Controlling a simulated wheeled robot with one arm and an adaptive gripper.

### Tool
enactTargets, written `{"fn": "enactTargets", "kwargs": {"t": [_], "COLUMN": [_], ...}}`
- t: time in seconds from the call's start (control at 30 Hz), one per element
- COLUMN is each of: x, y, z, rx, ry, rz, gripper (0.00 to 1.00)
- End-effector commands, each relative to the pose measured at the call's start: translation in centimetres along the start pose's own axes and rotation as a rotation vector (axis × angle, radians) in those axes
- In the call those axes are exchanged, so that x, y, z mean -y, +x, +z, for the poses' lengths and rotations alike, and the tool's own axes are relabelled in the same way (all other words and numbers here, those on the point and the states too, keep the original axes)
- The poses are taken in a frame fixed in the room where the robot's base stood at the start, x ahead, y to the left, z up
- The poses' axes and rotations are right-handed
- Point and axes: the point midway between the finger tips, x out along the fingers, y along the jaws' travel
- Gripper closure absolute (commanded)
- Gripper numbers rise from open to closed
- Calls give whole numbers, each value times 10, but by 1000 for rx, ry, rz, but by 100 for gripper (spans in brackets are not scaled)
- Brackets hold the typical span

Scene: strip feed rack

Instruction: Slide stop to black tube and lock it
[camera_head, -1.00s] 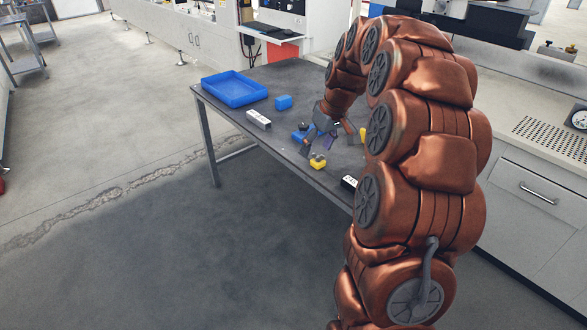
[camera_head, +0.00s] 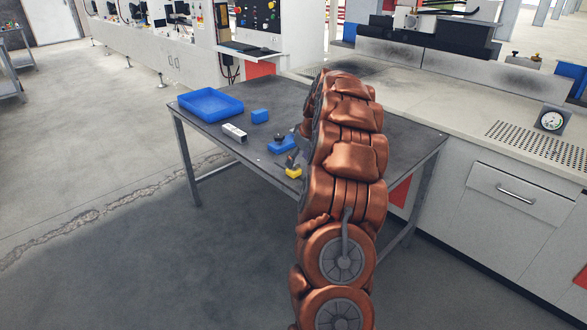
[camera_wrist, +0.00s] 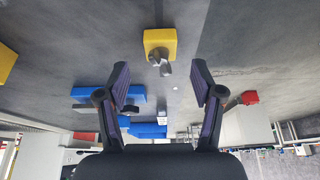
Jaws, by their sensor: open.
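My gripper (camera_wrist: 160,82) is open, with its two purple-padded fingers wide apart and nothing between them. In the wrist view, a yellow block (camera_wrist: 160,38) with a dark knob and a grey metal piece lies beyond the fingertips, roughly midway between them and apart from both. A yellow block also shows in the head view (camera_head: 293,173), beside my arm. A blue block with a dark knob (camera_head: 281,146) stands behind it on the table. I cannot tell which piece is the stop. I cannot make out the black tube; my arm hides part of the table.
The dark table (camera_head: 197,139) holds a blue tray (camera_head: 210,111), a small blue block (camera_head: 260,116) and a white block (camera_head: 234,133). Another yellow piece (camera_wrist: 6,60) shows at the wrist view's left edge. A counter with a drawer (camera_head: 515,190) stands at the right.

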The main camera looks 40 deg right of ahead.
Motion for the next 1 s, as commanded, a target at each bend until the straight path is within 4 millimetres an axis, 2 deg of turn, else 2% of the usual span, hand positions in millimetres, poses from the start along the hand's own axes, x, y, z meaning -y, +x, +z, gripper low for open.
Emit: {"fn": "enactTargets", "kwargs": {"t": [0.1, 0.3, 0.63, 1.0], "x": [1, 1, 1, 1], "y": [20, 44, 48, 48], "z": [1, 1, 0, 0], "rx": [5, 3, 1, 2], "ry": [0, -1, -1, -1], "rz": [-2, -2, 0, -1], "gripper": [33, 33, 34, 73]}}
